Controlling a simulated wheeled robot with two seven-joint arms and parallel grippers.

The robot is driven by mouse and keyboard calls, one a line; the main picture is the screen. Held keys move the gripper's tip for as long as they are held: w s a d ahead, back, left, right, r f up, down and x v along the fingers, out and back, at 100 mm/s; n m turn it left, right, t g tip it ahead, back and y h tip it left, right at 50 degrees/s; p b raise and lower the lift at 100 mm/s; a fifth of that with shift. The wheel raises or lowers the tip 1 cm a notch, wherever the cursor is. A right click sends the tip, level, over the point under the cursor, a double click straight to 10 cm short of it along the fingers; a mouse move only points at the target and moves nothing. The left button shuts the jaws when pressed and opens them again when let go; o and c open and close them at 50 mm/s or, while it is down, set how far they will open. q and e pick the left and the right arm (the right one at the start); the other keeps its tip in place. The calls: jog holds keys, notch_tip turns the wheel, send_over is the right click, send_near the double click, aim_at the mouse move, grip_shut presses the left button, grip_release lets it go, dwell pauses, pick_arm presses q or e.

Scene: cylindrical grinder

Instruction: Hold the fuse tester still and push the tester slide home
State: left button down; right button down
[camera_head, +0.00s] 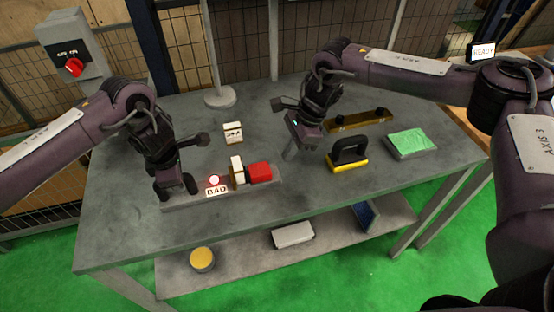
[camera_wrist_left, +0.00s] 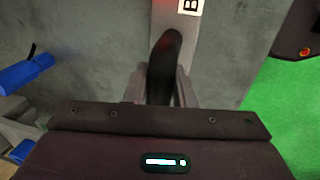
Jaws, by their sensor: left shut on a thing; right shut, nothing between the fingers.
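The fuse tester is a long grey base (camera_head: 205,197) lying on the table. It carries a lit red lamp (camera_head: 214,180), a "BAD" sign (camera_head: 216,191), an upright cream fuse block (camera_head: 237,172) and a red tester slide (camera_head: 260,172) at its right. The slide sits close beside the fuse block; whether they touch is unclear. My left gripper (camera_head: 175,190) is shut on the black grip at the base's left end; the grip (camera_wrist_left: 164,60) also shows between the fingers in the left wrist view. My right gripper (camera_head: 289,155) is shut and empty, just right of the slide and apart from it.
A cream block with lettering (camera_head: 233,132) stands behind the tester. A black-handled yellow tool (camera_head: 348,155), a brass-coloured bar (camera_head: 360,120) and a green-topped pad (camera_head: 411,142) lie to the right. A grey post base (camera_head: 219,97) stands at the back. The front table strip is clear.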

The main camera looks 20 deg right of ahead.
jog(key=v, duration=0.7)
dwell(0.3)
pick_arm(q)
jog(key=c, duration=1.1)
grip_release()
jog(key=shift+c, duration=0.2)
jog(key=shift+r, duration=0.1)
notch_tip(320, 180, up, 12)
jog(key=s, duration=0.2)
jog(key=shift+s+f, duration=0.15)
jog(key=shift+f, duration=0.1)
